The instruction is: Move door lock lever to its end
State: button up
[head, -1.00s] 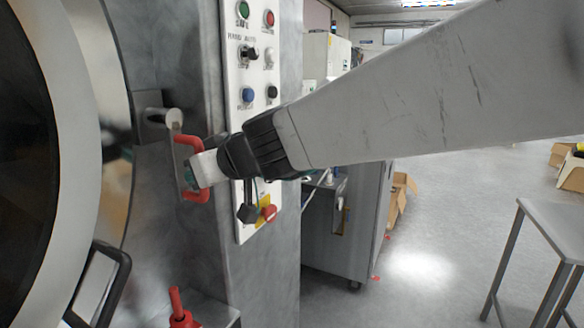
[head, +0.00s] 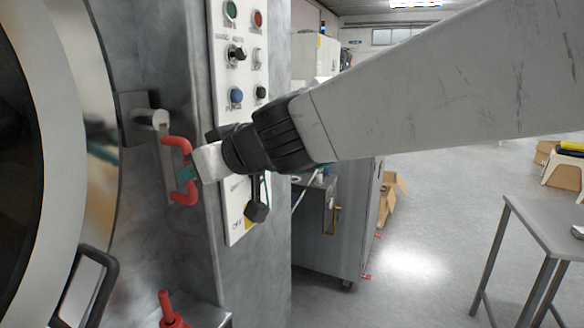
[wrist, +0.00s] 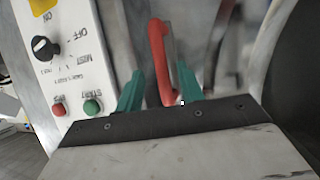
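The door lock lever has a red U-shaped handle (head: 189,194), upright beside the round door at the left in the head view. My gripper (head: 186,173) reaches it from the right, its green fingertips at the handle's middle. In the wrist view the red handle (wrist: 158,50) runs between the two green fingers of my gripper (wrist: 158,84). The fingers are apart, with a gap visible on the left of the handle; the right finger is close to or touching it. The gripper looks open around the handle, and the contact is partly hidden.
The round door (head: 62,120) fills the left, with a black handle (head: 103,262) low on it. A white control panel (head: 229,120) with buttons and switches is just right of the lever. A red valve (head: 169,310) stands below. A metal table (head: 545,222) is at the right, with open floor between.

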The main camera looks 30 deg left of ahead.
jog(key=v, duration=0.3)
jog(key=shift+s+d+r, duration=0.1)
jog(key=shift+d+r, duration=0.05)
jog(key=shift+d, duration=0.15)
